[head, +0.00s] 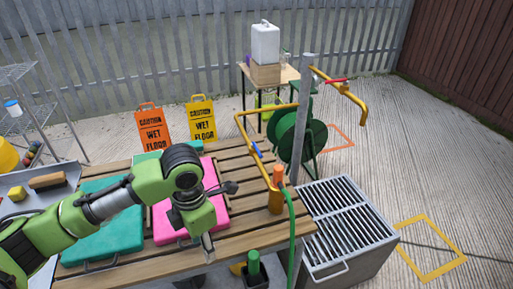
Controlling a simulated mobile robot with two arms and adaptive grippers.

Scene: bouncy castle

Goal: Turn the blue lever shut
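The small blue lever (257,149) sits on the yellow pipe (243,127), on the stretch that slopes down toward the table. It looks roughly in line with that stretch. My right gripper is out of view.
A red lever (336,80) sits on the other yellow pipe branch. An orange-topped fitting (277,190) with green hose is near the lever. Pink (165,222) and teal (110,240) cases lie on the slatted table (240,240).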

